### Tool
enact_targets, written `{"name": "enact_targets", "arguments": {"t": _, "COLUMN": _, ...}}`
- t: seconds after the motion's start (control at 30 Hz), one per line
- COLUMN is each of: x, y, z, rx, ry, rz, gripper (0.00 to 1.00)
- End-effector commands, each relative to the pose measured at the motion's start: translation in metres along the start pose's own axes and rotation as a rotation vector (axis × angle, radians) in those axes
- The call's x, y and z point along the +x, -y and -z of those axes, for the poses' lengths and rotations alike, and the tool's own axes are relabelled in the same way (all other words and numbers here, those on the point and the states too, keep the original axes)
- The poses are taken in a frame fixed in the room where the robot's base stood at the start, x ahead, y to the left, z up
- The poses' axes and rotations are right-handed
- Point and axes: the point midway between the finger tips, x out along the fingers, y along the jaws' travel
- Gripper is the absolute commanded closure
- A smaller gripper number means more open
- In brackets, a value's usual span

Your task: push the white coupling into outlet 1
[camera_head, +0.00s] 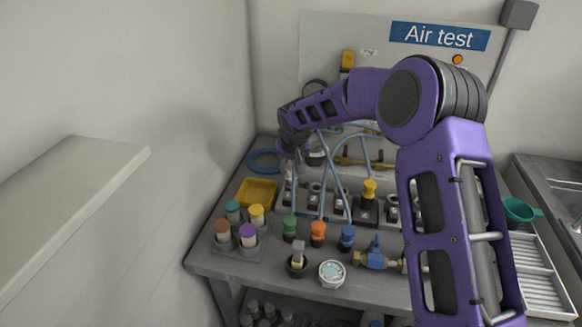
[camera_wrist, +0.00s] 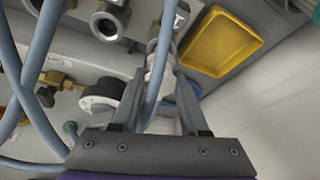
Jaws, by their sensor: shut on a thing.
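My gripper (camera_head: 289,160) is at the left end of the outlet row, beside the yellow tray. In the wrist view my gripper (camera_wrist: 160,76) is shut on the white coupling (camera_wrist: 157,62), its fingers on either side. The coupling points at the end metal outlet (camera_wrist: 168,22), nearest the tray, and is roughly in line with it. I take this as outlet 1; its number is not readable. In the head view this outlet (camera_head: 287,195) is small and partly hidden. I cannot tell whether coupling and outlet touch. A blue hose (camera_wrist: 154,98) passes between my fingers.
The yellow tray (camera_head: 257,192) lies left of the outlets. Another metal outlet (camera_wrist: 108,22) is close by. Blue hoses (camera_head: 333,165) arch over the row. Green (camera_head: 290,228), orange (camera_head: 318,232) and blue (camera_head: 347,237) fittings stand in front, with a rack of capped containers (camera_head: 238,247) at left.

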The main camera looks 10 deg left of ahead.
Motion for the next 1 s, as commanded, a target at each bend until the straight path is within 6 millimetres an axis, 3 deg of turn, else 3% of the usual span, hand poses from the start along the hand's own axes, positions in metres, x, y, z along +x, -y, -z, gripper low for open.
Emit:
{"name": "enact_targets", "arguments": {"t": 0.57, "x": 0.02, "y": 0.001, "z": -0.008, "rx": -0.001, "ry": -0.001, "rz": 0.001, "gripper": 1.0}}
{"name": "enact_targets", "arguments": {"t": 0.6, "x": 0.018, "y": 0.001, "z": -0.007, "rx": -0.001, "ry": -0.001, "rz": 0.001, "gripper": 0.49}}
{"name": "enact_targets", "arguments": {"t": 0.77, "x": 0.018, "y": 0.0, "z": -0.007, "rx": -0.001, "ry": -0.001, "rz": 0.0, "gripper": 0.22}}
{"name": "enact_targets", "arguments": {"t": 1.0, "x": 0.018, "y": 0.0, "z": -0.008, "rx": -0.001, "ry": 0.0, "rz": 0.0, "gripper": 0.22}}
